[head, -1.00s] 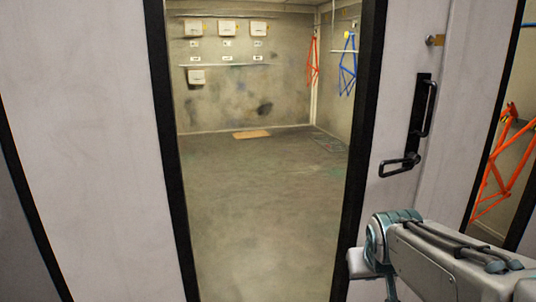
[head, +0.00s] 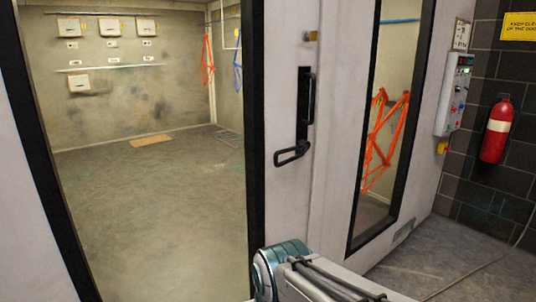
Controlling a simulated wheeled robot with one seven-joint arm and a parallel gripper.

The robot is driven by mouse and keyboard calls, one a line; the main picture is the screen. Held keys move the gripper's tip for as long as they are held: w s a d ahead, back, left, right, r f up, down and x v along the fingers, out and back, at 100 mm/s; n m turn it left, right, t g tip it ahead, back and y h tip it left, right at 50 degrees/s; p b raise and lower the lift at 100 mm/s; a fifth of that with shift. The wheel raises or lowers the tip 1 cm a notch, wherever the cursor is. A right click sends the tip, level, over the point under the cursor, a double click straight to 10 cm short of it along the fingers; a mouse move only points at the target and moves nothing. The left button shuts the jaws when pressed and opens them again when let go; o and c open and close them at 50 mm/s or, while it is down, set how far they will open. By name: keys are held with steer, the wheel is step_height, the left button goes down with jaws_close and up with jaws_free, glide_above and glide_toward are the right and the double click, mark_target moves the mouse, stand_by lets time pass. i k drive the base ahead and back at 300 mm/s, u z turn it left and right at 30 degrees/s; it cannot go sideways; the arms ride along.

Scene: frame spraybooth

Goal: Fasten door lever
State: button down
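The door lever (head: 292,153) is a black bent handle on the light grey door, right of the large window. It juts to the left from the lower end of a black plate. A vertical black pull handle (head: 311,98) stands above it on the same plate. My arm shows at the bottom centre of the head view, below the lever and apart from it. My gripper is outside the picture.
A red fire extinguisher (head: 495,131) hangs on the dark block wall at right. A control box (head: 454,95) is on the booth wall beside it. A cable (head: 480,267) lies on the floor at lower right. Orange frames (head: 383,140) hang behind the narrow window.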

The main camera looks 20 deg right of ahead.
mark_target(304, 145)
steer(key=z, duration=0.25)
steer(key=i, duration=0.95)
steer(key=u, duration=0.1)
